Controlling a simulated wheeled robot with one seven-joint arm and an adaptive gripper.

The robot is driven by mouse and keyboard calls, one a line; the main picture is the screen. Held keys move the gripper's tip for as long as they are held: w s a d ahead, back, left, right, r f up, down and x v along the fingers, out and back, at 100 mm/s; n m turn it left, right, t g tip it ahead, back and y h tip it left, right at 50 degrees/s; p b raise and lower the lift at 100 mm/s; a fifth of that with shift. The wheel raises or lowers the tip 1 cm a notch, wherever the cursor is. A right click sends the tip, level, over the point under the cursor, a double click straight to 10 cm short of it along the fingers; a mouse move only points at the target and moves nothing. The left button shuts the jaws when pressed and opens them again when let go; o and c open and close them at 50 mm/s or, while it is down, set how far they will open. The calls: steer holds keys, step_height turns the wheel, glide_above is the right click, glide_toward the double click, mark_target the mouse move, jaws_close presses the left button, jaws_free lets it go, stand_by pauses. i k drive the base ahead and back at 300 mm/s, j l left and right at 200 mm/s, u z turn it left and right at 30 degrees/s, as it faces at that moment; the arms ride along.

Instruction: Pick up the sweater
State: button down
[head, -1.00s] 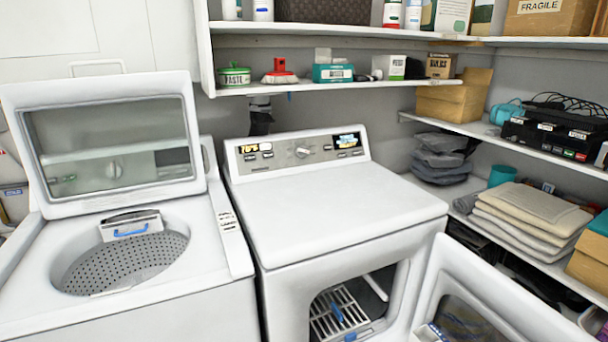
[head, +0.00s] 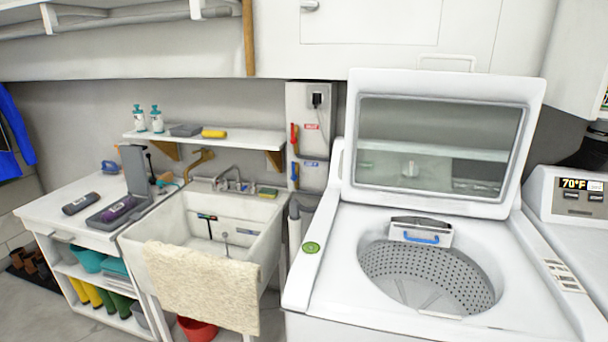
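I cannot make out anything that is clearly a sweater in the head view. A blue cloth item (head: 14,125) hangs at the far left edge, partly cut off; I cannot tell if it is a sweater. A cream, fuzzy cloth (head: 203,286) hangs over the front rim of the sink and looks like a towel. My gripper is not in view.
An open top-load washer (head: 330,232) stands at centre right, its drum (head: 425,272) apparently empty. A white dryer (head: 570,222) is at the right edge. A utility sink (head: 268,238) and a white side table (head: 52,208) stand left. A red bucket (head: 197,330) sits under the sink.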

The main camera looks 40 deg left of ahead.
mark_target(127, 204)
steer(key=j+u, duration=0.3)
steer(key=u, duration=0.15)
steer(key=i+j+u, duration=0.2)
steer(key=u, duration=0.3)
steer(key=i+j+u, duration=0.15)
steer(key=j+u, duration=0.3)
steer(key=i+u, duration=0.2)
steer(key=u, duration=0.3)
steer(key=i+j+u, duration=0.15)
steer(key=u, duration=0.3)
steer(key=i+j+u, duration=0.1)
steer(key=i, duration=0.9)
steer(key=i+j+u, duration=0.1)
steer(key=i, duration=0.95)
steer(key=j, duration=0.1)
